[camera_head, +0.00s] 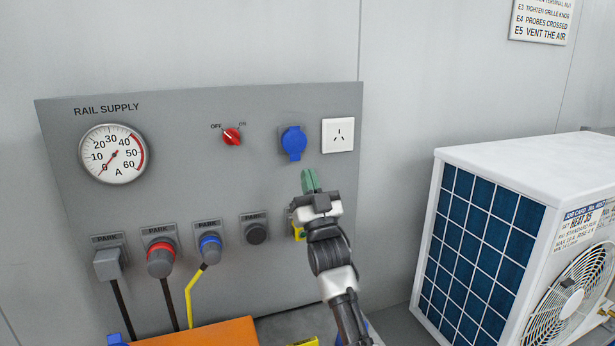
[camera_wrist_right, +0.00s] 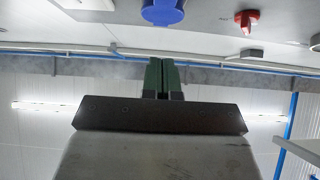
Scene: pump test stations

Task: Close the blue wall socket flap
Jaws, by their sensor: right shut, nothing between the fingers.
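The blue wall socket flap (camera_head: 294,141) is on the grey panel, between the red rotary switch and the white socket. It appears to lie over its socket, but I cannot tell if it is fully closed. It also shows at the top edge of the right wrist view (camera_wrist_right: 163,10), partly cut off. My right gripper (camera_head: 310,181) is shut and empty, with its green fingers just below the flap and apart from it. The fingers also show in the right wrist view (camera_wrist_right: 161,76). My left gripper is not in view.
The grey panel (camera_head: 200,108) carries a gauge (camera_head: 113,154), a red switch (camera_head: 232,137) and a white socket (camera_head: 338,135). Several parked plugs, one being a blue plug (camera_head: 210,248), line its lower part. A white boxed unit (camera_head: 520,160) stands at the right.

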